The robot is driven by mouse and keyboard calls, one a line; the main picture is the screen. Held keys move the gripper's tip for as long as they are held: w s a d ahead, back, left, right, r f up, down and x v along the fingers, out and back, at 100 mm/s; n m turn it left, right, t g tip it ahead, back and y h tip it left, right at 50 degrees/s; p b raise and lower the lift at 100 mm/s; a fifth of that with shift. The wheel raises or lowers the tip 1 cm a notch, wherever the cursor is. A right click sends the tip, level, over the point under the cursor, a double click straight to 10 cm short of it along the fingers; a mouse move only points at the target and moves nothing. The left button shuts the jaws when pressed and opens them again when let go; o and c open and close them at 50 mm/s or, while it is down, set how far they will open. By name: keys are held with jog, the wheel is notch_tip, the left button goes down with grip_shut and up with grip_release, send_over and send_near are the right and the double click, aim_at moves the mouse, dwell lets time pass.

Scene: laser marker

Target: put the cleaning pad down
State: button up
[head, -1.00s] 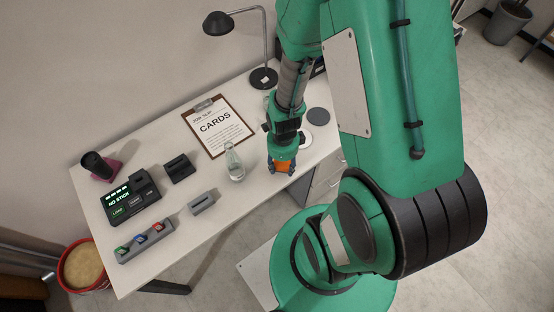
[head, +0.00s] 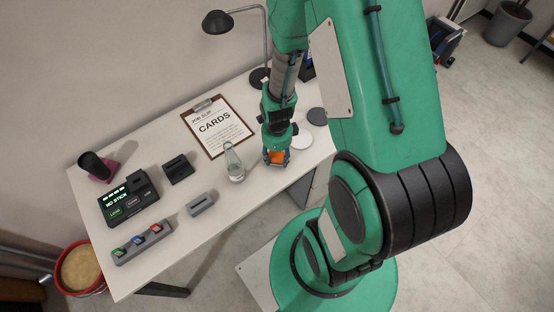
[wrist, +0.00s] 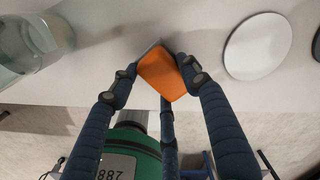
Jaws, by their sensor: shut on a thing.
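The cleaning pad (wrist: 162,76) is orange with a grey edge showing in the wrist view. My gripper (head: 276,159) is shut on it, with dark blue fingers on both sides of the pad in the wrist view (wrist: 160,75). In the head view the orange pad (head: 275,157) shows low between the fingers, near the front edge of the white table (head: 225,185). I cannot tell whether the pad touches the tabletop.
A glass flask (head: 235,163) stands close to the left of my gripper. A white disc (head: 301,142) and a dark grey disc (head: 317,116) lie to the right. A clipboard (head: 218,128), a lamp (head: 217,22) and a black device (head: 128,203) are further off.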

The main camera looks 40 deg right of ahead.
aim_at(277, 157)
jog(key=shift+f, duration=0.75)
jog(key=shift+f, duration=0.15)
jog(key=o, duration=1.1)
notch_tip(277, 157, up, 12)
jog(key=p, duration=0.3)
jog(key=shift+r, duration=0.2)
